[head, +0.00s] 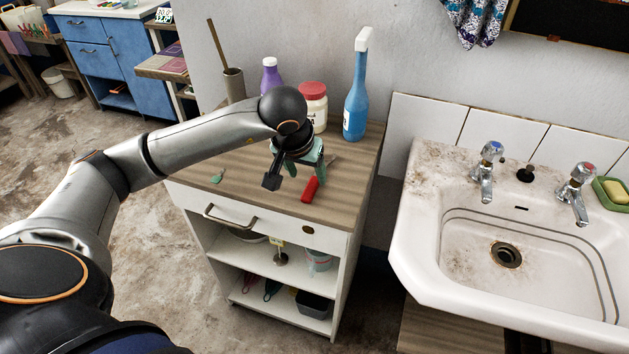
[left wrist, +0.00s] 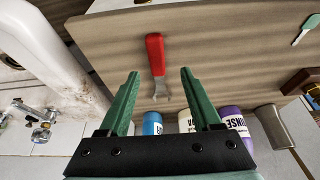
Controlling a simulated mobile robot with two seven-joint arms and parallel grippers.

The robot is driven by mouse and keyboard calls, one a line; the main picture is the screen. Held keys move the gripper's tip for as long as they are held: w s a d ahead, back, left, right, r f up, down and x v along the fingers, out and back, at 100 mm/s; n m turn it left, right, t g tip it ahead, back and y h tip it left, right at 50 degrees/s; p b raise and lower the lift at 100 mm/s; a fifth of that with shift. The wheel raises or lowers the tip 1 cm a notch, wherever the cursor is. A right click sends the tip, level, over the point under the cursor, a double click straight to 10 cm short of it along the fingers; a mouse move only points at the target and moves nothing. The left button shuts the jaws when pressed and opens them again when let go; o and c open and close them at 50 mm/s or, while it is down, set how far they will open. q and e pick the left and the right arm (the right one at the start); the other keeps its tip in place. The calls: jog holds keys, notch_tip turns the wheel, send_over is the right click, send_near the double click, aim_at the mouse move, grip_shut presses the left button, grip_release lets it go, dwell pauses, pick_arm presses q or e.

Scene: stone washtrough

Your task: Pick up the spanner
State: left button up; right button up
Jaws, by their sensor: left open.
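The spanner (head: 310,190) has a red handle and a metal open end, and lies on the wooden top of a small cabinet (head: 345,190). In the left wrist view the spanner (left wrist: 155,55) shows nearly upright in the picture, its metal jaw lying between the fingertips as seen. My left gripper (head: 298,172) is above the cabinet top, beside and over the spanner. In the left wrist view its two green fingers (left wrist: 159,73) are spread apart with nothing held. In the head view the gripper partly covers the spanner's metal end. My right gripper is not in view.
A small green key-like item (head: 218,176) lies left. A white sink (head: 440,270) stands right of the cabinet.

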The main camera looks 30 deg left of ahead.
aim_at(312, 185)
pick_arm(q)
jog(key=shift+x, duration=1.95)
jog(key=shift+d, duration=0.2)
jog(key=shift+s+f, duration=0.1)
jog(key=shift+f, duration=0.15)
grip_shut()
